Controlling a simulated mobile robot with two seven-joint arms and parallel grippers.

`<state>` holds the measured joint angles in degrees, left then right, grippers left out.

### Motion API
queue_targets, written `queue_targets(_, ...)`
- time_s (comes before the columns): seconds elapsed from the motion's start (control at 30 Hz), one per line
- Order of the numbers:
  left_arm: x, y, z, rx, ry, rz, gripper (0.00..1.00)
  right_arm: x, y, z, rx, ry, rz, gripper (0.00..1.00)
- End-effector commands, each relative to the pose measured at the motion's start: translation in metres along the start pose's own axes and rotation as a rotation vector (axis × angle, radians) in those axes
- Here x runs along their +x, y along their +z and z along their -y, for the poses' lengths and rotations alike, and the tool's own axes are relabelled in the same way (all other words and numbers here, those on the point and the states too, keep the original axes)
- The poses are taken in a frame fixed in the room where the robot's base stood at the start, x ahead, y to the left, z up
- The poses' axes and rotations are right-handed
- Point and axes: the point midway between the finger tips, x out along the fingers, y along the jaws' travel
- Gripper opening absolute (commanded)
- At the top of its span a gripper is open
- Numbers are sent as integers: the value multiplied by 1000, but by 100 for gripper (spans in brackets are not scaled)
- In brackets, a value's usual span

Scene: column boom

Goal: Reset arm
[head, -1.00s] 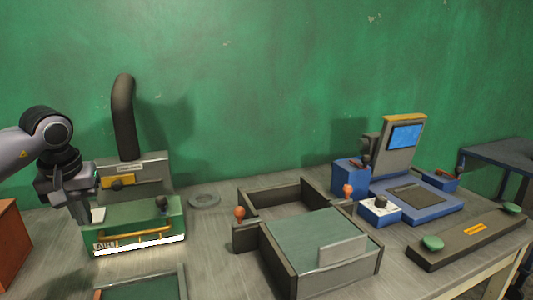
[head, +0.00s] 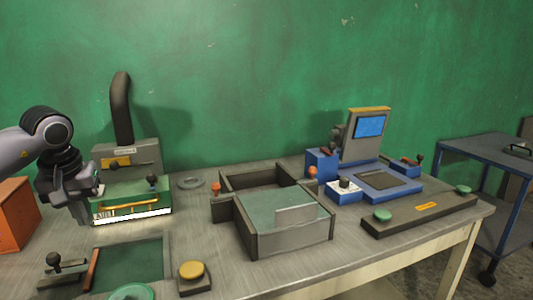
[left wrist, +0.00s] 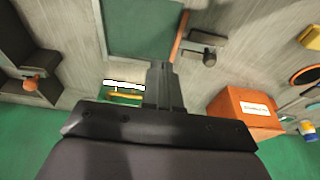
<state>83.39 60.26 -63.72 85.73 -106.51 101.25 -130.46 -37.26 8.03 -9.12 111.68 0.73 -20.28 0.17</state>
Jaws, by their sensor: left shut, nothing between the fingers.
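My left arm enters from the left in the head view. Its gripper (head: 84,212) is shut and empty, pointing down beside the left end of the green machine (head: 130,202), which has a yellow handle and a bright white strip. In the left wrist view the shut fingers (left wrist: 160,72) show dark against the grey tabletop. The wrist view also shows the machine's white strip and yellow handle just left of the fingers. I cannot tell whether the gripper touches the machine. My right gripper is not in view.
An orange box (head: 17,216) stands at the left edge, close to my arm. A grey tray (head: 285,222), a blue machine with a screen (head: 371,127) and a bar with green buttons (head: 425,215) stand to the right. A yellow button (head: 191,271) sits in front.

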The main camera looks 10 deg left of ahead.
Motion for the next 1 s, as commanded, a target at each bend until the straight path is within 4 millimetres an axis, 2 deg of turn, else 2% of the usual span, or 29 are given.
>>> queue_targets(0.1,29,26,-50,-33,138,84,0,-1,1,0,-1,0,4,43)
queue_targets(0.17,40,42,-76,-65,215,137,0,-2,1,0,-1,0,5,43)
queue_targets(0.3,62,88,-136,-178,398,311,0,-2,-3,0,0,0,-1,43)
queue_targets(0.43,70,140,-191,-346,565,547,0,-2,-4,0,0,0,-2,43)
queue_targets(0.6,61,200,-247,-648,721,933,0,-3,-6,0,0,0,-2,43)
queue_targets(0.7,50,223,-269,-857,766,1185,0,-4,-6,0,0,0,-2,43)
queue_targets(0.8,40,238,-283,-1088,771,1448,0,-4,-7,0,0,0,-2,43)
queue_targets(0.9,35,243,-290,-1335,737,1720,0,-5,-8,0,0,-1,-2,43)
queue_targets(1.0,37,241,-290,-1595,661,1992,0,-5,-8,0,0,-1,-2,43)
